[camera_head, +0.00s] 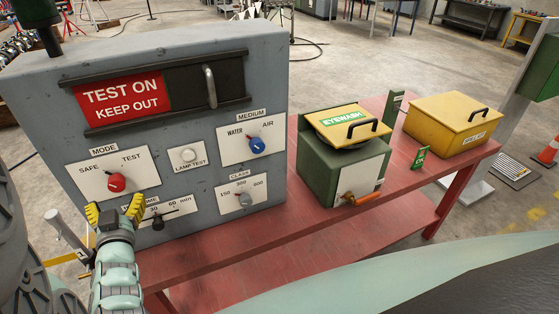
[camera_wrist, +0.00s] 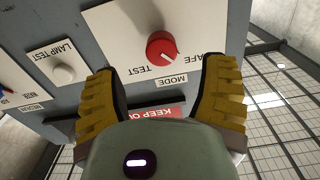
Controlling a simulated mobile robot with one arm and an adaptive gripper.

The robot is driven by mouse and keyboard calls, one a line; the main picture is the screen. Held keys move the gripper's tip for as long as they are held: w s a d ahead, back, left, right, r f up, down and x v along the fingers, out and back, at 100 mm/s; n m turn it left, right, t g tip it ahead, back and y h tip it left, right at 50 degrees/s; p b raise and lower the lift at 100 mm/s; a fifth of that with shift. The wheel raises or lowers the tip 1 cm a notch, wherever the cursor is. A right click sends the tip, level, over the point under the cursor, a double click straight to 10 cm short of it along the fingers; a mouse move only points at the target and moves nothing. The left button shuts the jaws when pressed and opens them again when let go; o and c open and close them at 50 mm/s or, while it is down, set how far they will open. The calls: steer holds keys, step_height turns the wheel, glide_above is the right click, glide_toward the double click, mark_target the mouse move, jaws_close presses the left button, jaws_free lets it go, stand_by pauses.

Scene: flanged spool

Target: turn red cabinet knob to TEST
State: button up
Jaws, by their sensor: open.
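The red knob (camera_head: 116,182) sits on the white MODE plate (camera_head: 90,188) on the front of the grey cabinet (camera_head: 190,70). SAFE is printed to its upper left and TEST to its upper right. The knob's mark seems to lean toward SAFE. My gripper (camera_head: 114,210) is open and empty, its yellow-padded fingers just below the knob in the head view. In the wrist view the picture is upside down, and the red knob (camera_wrist: 161,47) shows beyond and between the spread fingers (camera_wrist: 163,78), apart from them.
A black timer lever (camera_head: 158,222) is close to the right of my gripper. A lamp test button (camera_head: 188,155), a blue MEDIUM knob (camera_head: 257,146) and a grey CLASS knob (camera_head: 243,199) share the panel. A green eyewash box (camera_head: 345,165) and yellow box (camera_head: 455,120) stand on the red table (camera_head: 290,235).

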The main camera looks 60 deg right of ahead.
mark_target(117, 188)
steer(key=shift+p+x, duration=0.7)
steer(key=shift+x, duration=2.9)
steer(key=shift+w, duration=0.1)
steer(key=shift+c, duration=0.5)
steer(key=c, duration=1.1)
